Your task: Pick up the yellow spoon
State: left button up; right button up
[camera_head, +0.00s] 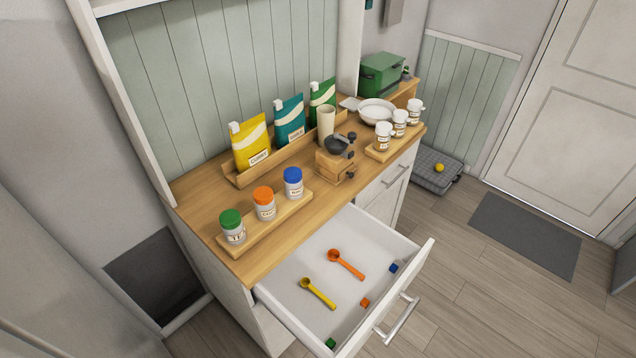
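The yellow spoon (319,293) lies in the open white drawer (281,315), on the left part of its floor. Its round bowl end points up and left, and its handle runs down and right. An orange spoon (347,264) lies farther right in the same drawer, apart from the yellow one. Neither of my grippers shows in the head view.
Small green (330,343), orange (365,302) and blue (393,267) blocks lie along the drawer's front. The wooden counter (215,194) above holds jars, bags and a grinder (337,158). The drawer front with its handle (397,318) juts over open floor.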

aim_at(305, 281)
jog(key=l+u, duration=0.4)
jog(key=l, duration=0.25)
jog(key=k+l+u, duration=0.2)
jog(key=i+l, duration=0.15)
jog(key=i, duration=0.35)
jog(key=i+l+z, duration=0.15)
jog(key=i, duration=0.35)
